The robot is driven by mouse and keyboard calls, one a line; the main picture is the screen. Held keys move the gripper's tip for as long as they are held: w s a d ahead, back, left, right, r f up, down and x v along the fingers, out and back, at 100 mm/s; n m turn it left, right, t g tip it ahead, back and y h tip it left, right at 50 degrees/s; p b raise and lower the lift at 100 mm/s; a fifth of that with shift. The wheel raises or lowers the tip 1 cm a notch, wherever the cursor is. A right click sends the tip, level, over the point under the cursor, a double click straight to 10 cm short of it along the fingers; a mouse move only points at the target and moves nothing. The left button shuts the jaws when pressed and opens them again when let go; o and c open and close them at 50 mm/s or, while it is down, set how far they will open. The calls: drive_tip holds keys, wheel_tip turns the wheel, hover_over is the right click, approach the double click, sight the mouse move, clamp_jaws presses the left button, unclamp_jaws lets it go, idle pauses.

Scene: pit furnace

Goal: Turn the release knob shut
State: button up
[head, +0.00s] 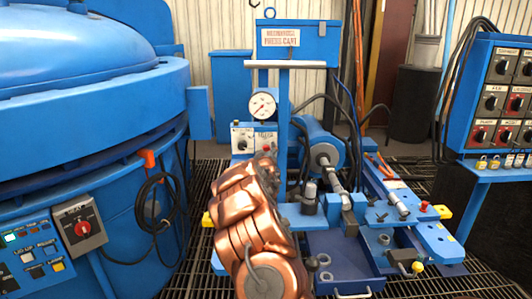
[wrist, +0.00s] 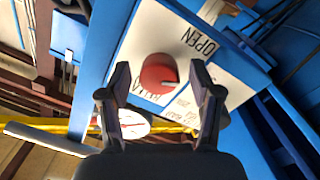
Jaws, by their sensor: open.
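The release knob (wrist: 158,74) is a round red knob on a white label plate marked OPEN (wrist: 197,38). In the wrist view it sits ahead of my gripper (wrist: 160,69), in the gap between the two dark fingers. The fingers are apart, one to each side of the knob, with no clear contact; the depth between them is hard to tell. A short dark mark shows on the knob's lower right side. In the head view a small red knob (head: 265,147) shows on the panel under the gauge, just above my copper arm. My fingers are hidden there.
A round dial gauge (head: 262,106) stands above the panel; it also shows low in the wrist view (wrist: 134,124). A blue furnace (head: 80,85) fills the left. A blue control box (head: 505,90) with several knobs stands at the right. A bench (head: 330,245) with fittings lies right of my arm.

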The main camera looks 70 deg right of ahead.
drive_tip(key=shift+d, duration=0.15)
drive_tip(key=c, duration=1.1)
